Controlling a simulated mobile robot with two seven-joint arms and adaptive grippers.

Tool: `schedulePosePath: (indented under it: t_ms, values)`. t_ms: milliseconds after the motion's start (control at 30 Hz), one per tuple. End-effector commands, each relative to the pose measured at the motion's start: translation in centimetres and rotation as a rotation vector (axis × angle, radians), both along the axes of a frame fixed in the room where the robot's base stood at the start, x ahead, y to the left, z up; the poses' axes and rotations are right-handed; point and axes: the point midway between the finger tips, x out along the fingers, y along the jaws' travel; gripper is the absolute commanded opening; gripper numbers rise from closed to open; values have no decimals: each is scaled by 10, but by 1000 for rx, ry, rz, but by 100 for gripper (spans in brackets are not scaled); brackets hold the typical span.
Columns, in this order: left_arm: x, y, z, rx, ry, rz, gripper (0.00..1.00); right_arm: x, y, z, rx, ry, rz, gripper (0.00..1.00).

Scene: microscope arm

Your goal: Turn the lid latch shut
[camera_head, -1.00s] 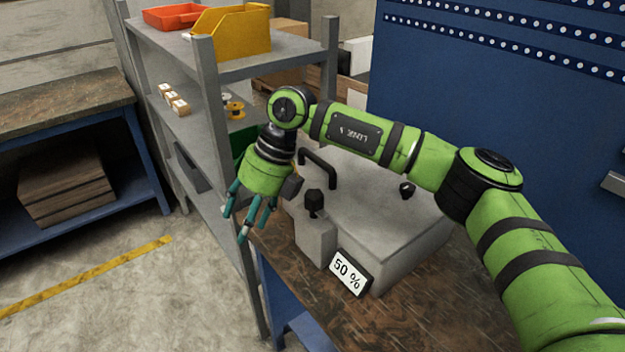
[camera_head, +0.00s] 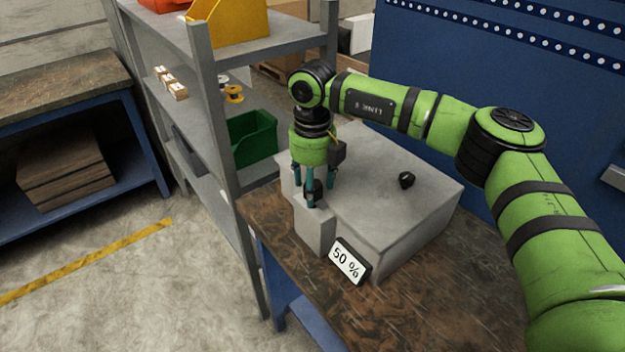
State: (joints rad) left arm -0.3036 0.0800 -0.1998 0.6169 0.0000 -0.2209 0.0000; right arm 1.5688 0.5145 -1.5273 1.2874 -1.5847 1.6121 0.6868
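A grey box with a flat lid (camera_head: 385,205) stands on the workbench. A black knob (camera_head: 315,188), likely the latch, sits on top of a grey block (camera_head: 313,228) at the box's front left. My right gripper (camera_head: 312,190) points down over this knob. Its teal fingers are spread around the knob, partly hiding it; contact cannot be made out. A second small black knob (camera_head: 406,180) is on the lid. A sign reading 50 % (camera_head: 348,261) is on the box's front. The lid's black handle is hidden behind my gripper. My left gripper is out of view.
The wooden bench top (camera_head: 415,290) is clear in front of the box. A grey shelf rack (camera_head: 215,130) with a green bin (camera_head: 252,138) and a yellow bin (camera_head: 232,22) stands close on the left. A blue perforated panel (camera_head: 450,75) rises behind.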

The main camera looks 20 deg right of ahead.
Motion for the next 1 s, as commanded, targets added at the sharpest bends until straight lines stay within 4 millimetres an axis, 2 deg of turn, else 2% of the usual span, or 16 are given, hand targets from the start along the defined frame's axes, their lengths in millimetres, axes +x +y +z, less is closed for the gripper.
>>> schedulePosePath:
  t_ms: [167, 267, 300, 333, 767, 1000]
  values:
    - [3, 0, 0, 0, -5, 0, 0, 0, 0, 0, 0, 0, 0, 61]
    - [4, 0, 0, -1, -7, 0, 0, 0, 0, 0, 1, 0, 0, 25]
    - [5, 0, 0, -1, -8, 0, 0, 0, 0, 0, 0, -1, 0, 9]
    - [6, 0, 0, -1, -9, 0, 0, 0, 0, 0, 0, -1, 0, 6]
    - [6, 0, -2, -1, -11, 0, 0, 1, 0, 0, 1, -5, 18, 5]
    - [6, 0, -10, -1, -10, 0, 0, 2, 1, -1, 3, -9, 124, 5]
